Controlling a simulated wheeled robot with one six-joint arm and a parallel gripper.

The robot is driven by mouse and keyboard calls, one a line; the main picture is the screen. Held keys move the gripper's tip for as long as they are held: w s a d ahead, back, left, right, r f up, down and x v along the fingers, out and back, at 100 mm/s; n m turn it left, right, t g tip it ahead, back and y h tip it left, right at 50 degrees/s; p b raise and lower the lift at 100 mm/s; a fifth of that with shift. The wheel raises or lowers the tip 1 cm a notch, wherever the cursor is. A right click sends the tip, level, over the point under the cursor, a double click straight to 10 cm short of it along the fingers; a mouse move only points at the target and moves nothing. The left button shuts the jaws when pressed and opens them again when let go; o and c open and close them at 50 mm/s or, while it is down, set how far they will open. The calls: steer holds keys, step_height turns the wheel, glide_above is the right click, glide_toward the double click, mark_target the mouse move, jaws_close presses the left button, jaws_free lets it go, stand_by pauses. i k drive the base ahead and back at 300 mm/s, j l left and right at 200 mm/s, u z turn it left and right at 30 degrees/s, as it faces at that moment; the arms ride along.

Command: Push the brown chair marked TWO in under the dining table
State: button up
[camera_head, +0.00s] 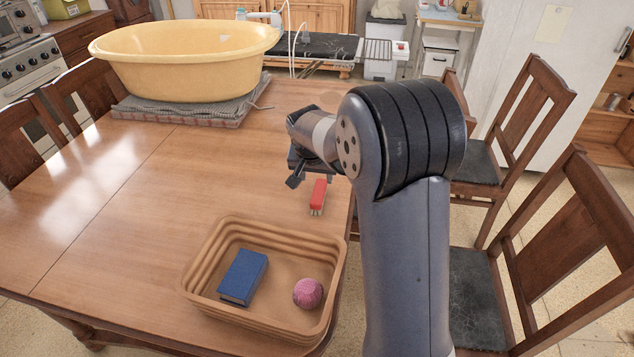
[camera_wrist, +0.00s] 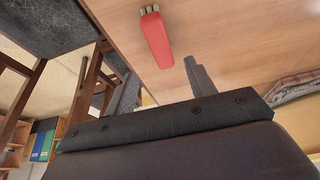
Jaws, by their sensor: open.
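The wooden dining table (camera_head: 90,200) fills the left and middle of the head view. Two brown chairs with dark seats stand along its right side: a nearer one (camera_head: 575,235) and a farther one (camera_head: 527,100). I can read no TWO mark on any chair. My arm hides part of the nearer chair's seat and the gap between chair and table. My gripper (camera_head: 295,172) is open and empty, over the table's right edge beside a red brush. In the wrist view, its two fingers (camera_wrist: 160,88) are apart, and a dark chair seat (camera_wrist: 45,22) shows at upper left.
The red brush (camera_head: 318,196) lies near the table edge. A tan tray (camera_head: 205,262) holds a blue book (camera_head: 243,276) and a pink ball (camera_head: 308,293). A yellow tub (camera_head: 185,60) stands on a folded cloth. More brown chairs (camera_head: 25,135) line the left side. Floor shows between the right chairs.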

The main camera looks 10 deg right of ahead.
mark_target(596, 217)
steer(key=z, duration=1.75)
